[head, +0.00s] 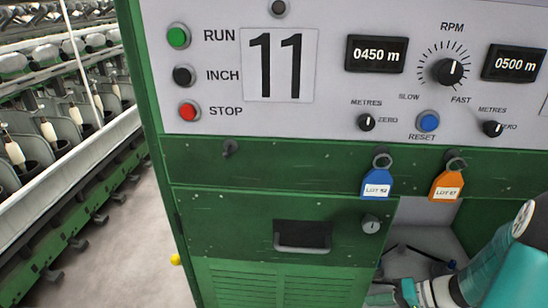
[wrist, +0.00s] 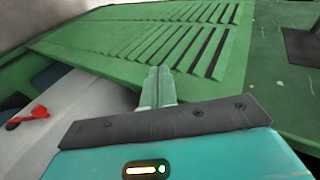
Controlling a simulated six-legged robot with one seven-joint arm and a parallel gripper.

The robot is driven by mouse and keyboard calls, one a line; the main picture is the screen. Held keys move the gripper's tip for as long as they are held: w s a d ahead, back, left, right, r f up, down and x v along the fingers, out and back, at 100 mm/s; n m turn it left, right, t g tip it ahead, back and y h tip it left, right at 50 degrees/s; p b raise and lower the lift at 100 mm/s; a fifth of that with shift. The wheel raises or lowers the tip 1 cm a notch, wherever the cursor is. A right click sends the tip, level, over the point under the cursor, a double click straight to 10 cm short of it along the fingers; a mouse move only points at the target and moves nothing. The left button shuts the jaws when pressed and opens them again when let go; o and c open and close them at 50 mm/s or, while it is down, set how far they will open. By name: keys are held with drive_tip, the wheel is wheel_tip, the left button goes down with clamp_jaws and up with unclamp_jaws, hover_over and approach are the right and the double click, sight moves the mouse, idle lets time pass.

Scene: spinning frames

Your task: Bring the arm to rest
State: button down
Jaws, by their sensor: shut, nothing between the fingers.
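My gripper (wrist: 157,86) shows in the wrist view as two pale green fingers pressed together, with nothing between them. The fingers point toward a green louvred panel (wrist: 140,45); whether they touch it I cannot tell. In the head view my teal and white arm is at the lower right, in front of the machine's open bay (head: 425,215). The fingers cannot be made out there.
The green machine cabinet (head: 250,205) has a grey control panel (head: 330,100) above. A blue tag (head: 377,182) and an orange tag (head: 446,185) hang near my arm. Spinning frames stand left, beyond a clear floor (head: 130,240). A red object (wrist: 30,117) shows in the wrist view.

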drive_tip(key=s+a+r+h, duration=0.3)
drive_tip(key=r, duration=0.4)
drive_tip(key=s+a+r+n+t+h, duration=0.1)
drive_tip(key=s+a+r+h, duration=0.2)
drive_tip(key=r, duration=0.5)
drive_tip(key=s+a+r+h, duration=0.3)
drive_tip(key=a+r+h, duration=0.2)
drive_tip(key=r, duration=0.2)
drive_tip(key=shift+s+a+r+n+t, duration=0.15)
drive_tip(key=shift+s+r+n+t, duration=0.15)
drive_tip(key=shift+r+n+t, duration=0.1)
